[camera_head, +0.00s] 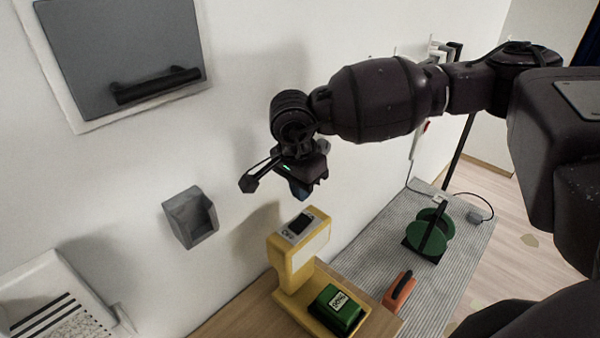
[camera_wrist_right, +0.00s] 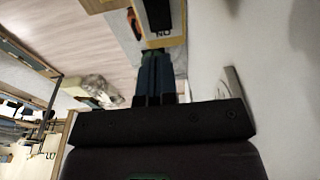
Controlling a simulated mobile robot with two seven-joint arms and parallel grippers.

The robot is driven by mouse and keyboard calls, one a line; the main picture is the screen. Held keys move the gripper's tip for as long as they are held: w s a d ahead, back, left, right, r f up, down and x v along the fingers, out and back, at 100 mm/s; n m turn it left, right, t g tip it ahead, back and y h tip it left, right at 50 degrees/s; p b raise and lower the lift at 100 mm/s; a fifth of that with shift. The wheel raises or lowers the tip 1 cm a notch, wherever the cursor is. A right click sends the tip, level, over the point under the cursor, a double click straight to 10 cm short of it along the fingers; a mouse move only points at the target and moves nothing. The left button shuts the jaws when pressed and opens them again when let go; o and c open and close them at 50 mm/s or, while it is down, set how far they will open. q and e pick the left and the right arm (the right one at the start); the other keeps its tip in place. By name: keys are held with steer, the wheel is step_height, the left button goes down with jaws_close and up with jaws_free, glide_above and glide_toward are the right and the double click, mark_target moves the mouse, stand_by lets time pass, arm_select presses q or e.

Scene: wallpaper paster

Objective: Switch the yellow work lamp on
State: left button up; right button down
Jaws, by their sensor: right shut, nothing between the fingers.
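The yellow work lamp (camera_head: 288,262) stands on the wooden surface below my right arm. A black rocker switch (camera_head: 299,225) sits on its top, with small lettering beside it. A pale panel (camera_head: 312,250) is on its side; I cannot tell if it is lit. A green labelled block (camera_head: 337,309) sits on its base. My right gripper (camera_head: 303,193) is shut and empty, pointing down above the lamp top, with a small gap visible. In the right wrist view its fingers (camera_wrist_right: 156,72) reach toward the lamp top (camera_wrist_right: 168,42) and the dark switch (camera_wrist_right: 161,15). My left gripper is not in view.
A grey holder (camera_head: 190,217) and a grey hatch with a black handle (camera_head: 155,85) are on the white wall. A white slotted unit (camera_head: 60,300) is lower left. An orange-handled tool (camera_head: 398,291) and a green reel (camera_head: 431,238) lie on the striped mat (camera_head: 375,245) at right.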

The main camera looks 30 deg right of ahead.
mark_target(306, 217)
arm_select(q)
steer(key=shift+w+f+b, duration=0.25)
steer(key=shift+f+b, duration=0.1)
steer(key=shift+b, duration=0.4)
arm_select(e)
steer(key=f, duration=0.5)
steer(key=shift+w+d+f, duration=0.1)
steer(key=shift+d+f, duration=0.15)
steer(key=shift+d, duration=0.1)
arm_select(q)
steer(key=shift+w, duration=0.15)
arm_select(e)
steer(key=shift+d+f, duration=0.1)
steer(key=shift+f, duration=0.5)
